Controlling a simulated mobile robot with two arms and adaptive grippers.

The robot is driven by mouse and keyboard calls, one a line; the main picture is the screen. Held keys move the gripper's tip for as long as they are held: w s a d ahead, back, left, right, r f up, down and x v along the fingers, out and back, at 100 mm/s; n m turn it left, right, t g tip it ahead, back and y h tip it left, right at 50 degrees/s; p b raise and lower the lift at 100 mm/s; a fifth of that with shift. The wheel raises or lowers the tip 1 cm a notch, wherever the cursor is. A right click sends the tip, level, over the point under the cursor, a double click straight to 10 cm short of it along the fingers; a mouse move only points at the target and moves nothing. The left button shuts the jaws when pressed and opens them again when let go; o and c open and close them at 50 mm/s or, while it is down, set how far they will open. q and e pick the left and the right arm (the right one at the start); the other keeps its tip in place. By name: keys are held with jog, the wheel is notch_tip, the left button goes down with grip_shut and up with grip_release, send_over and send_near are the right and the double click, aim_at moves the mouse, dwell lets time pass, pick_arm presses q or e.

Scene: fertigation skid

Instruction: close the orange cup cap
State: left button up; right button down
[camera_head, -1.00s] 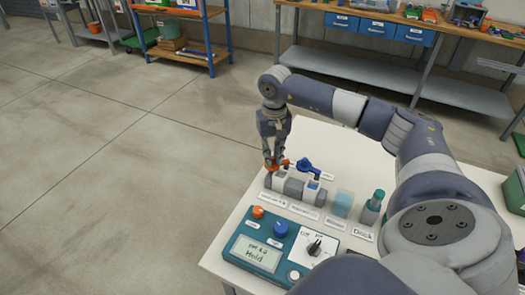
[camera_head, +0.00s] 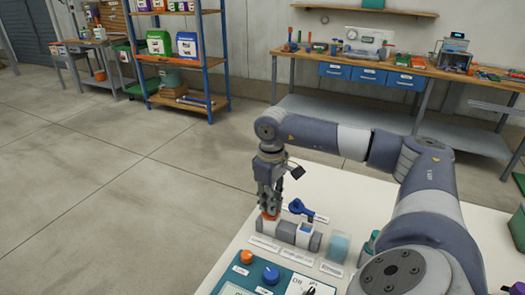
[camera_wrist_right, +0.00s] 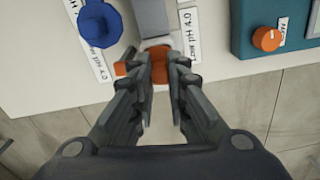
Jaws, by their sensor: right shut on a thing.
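The orange cup cap (camera_head: 269,215) is at the left end of the grey cup block (camera_head: 284,232), in line with the first cup. My right gripper (camera_head: 268,207) points down from above with its fingers shut on the orange cap. In the right wrist view, the orange cap (camera_wrist_right: 160,70) shows between the fingertips (camera_wrist_right: 160,80). The fingers hide much of it, so I cannot tell whether it sits flat on the cup. The blue cap (camera_head: 300,207) stands raised beside it. My left gripper is not in view.
A teal control panel (camera_head: 229,281) with an orange knob (camera_head: 247,257) and a blue knob (camera_head: 271,274) lies nearer on the white table (camera_head: 351,196). A light-blue container (camera_head: 338,246) stands right of the block. Open floor lies left of the table.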

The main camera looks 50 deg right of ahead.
jog(key=shift+r, duration=0.1)
jog(key=c, duration=1.6)
grip_release()
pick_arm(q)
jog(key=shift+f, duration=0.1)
pick_arm(e)
jog(key=shift+o, duration=0.2)
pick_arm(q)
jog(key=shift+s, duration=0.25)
pick_arm(e)
notch_tip(320, 180, up, 12)
jog(key=shift+c, duration=0.2)
